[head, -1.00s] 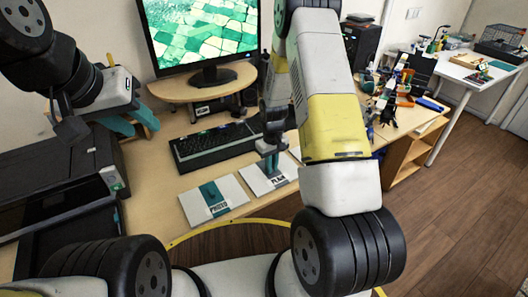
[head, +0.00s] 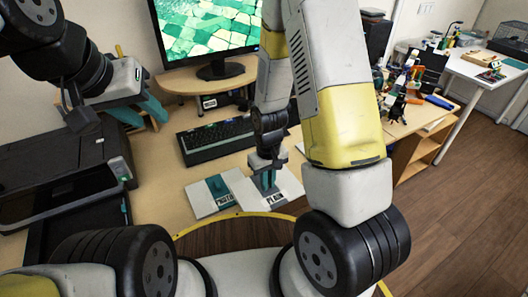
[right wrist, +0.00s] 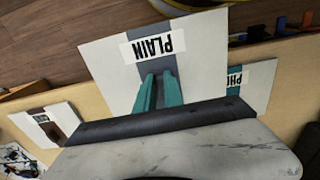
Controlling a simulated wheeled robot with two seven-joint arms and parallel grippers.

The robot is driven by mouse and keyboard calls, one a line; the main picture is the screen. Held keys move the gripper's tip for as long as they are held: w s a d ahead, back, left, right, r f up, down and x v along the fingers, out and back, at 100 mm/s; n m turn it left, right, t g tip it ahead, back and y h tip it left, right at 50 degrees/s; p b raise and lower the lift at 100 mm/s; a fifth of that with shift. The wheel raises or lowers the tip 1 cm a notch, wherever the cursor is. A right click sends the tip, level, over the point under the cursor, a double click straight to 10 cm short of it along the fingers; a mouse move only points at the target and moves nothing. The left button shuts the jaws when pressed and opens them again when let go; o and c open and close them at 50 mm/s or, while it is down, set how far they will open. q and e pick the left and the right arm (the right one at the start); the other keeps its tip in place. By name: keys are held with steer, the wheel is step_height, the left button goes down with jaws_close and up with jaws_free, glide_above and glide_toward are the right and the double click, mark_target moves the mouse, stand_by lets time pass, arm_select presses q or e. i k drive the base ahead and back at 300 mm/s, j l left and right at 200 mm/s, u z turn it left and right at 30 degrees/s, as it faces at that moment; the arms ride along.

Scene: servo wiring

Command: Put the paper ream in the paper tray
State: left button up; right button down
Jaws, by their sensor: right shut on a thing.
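The PLAIN paper ream (head: 289,190) is white with a grey band and a label. My right gripper (head: 268,180) is shut on it; in the right wrist view the teal fingers (right wrist: 158,92) grip its near edge. The ream seems raised above the desk and overlaps the PHOTO ream (head: 205,200) in the picture. The PHOTO ream has a teal band and lies on the desk. My left gripper (head: 140,110) is open and empty, with its teal fingers apart, above the back left of the desk. A black printer (head: 45,155) stands at the left, with a dark tray area (head: 35,235) partly hidden by my arm.
A keyboard (head: 215,140) and a monitor (head: 215,70) on a wooden riser stand behind the reams. Another labelled pack (right wrist: 62,112) lies on the desk in the right wrist view. Tools clutter the right end of the desk (head: 400,95).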

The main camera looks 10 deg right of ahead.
mark_target(87, 229)
steer(key=k+j, duration=0.1)
steer(key=j, duration=0.75)
steer(key=k+j, duration=0.15)
steer(key=j, duration=0.25)
steer(key=k+j, duration=0.1)
steer(key=j, duration=0.3)
steer(key=k+j, duration=0.1)
steer(key=j, duration=0.35)
steer(key=j+z, duration=0.1)
steer(key=j, duration=0.3)
steer(key=k, duration=0.05)
